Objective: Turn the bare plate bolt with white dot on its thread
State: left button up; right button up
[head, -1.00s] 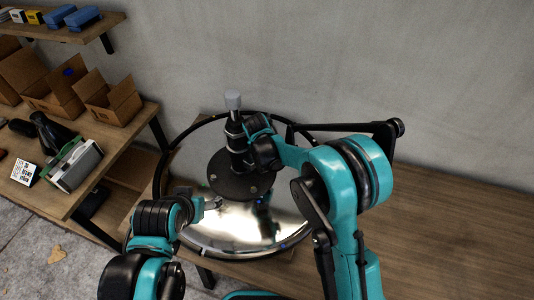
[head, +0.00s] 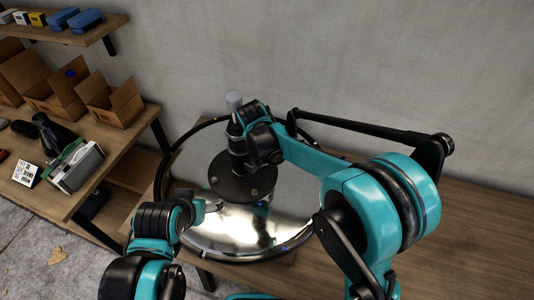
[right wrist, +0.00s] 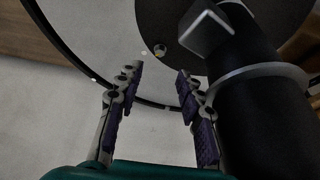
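The black round plate (head: 228,187) lies on the shiny round chair base (head: 205,228), with a dark column (head: 237,145) standing on it. Small brassy bolts show on the plate, one (head: 254,192) at its front. In the right wrist view the plate (right wrist: 165,20) is at the top, with one bolt (right wrist: 189,50) and a small pale spot (right wrist: 160,54) near its edge. I cannot make out a white dot on a thread. My right gripper (right wrist: 158,76) is open and empty, pointing towards the plate edge beside the column. My left gripper (head: 215,206) is low over the base, left of the plate's front; its fingers are unclear.
The base has a dark rim (head: 165,160) and lies on a wooden table (head: 480,225) against a grey wall. A shelf unit at the left holds open cardboard boxes (head: 108,98) and a grey-green device (head: 75,165). The table's right side is clear.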

jog(key=shift+v, duration=1.8)
